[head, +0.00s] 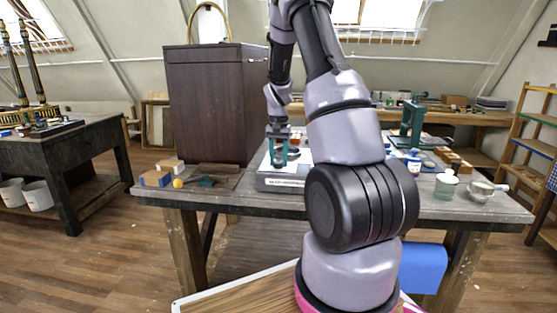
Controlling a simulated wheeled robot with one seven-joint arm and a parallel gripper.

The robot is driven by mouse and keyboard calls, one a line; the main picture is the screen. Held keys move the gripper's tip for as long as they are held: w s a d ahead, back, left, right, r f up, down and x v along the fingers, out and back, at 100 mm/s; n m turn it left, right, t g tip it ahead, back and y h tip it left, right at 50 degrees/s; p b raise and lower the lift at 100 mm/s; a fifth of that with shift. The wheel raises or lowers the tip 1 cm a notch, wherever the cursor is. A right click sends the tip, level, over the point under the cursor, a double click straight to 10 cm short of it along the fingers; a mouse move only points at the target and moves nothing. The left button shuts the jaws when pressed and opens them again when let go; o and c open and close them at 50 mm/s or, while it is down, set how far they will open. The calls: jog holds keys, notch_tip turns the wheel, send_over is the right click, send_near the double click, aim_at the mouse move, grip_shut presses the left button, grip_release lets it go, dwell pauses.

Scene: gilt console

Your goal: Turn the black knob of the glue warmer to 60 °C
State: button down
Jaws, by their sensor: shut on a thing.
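The glue warmer (268,184) is a low white box with a dark label strip on its front. It stands on the workbench just left of my arm. My gripper (279,161) points straight down over its top, with teal fingers. The fingers are shut on a small dark thing at the warmer's top, which I take to be the black knob (279,163), mostly hidden between them. A dark round shape (293,154) shows just right of the fingers. The scale marks and the knob's pointer are too small to read, and my arm hides the warmer's right part.
A dark wooden cabinet (212,105) stands behind. Glass jars (446,186) and a green press (412,124) are at right.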

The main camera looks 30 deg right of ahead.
aim_at(278, 162)
jog(key=shift+m, duration=2.1)
jog(key=shift+c, duration=2.2)
grip_release()
notch_tip(278, 162, up, 11)
jog(key=shift+f, duration=0.1)
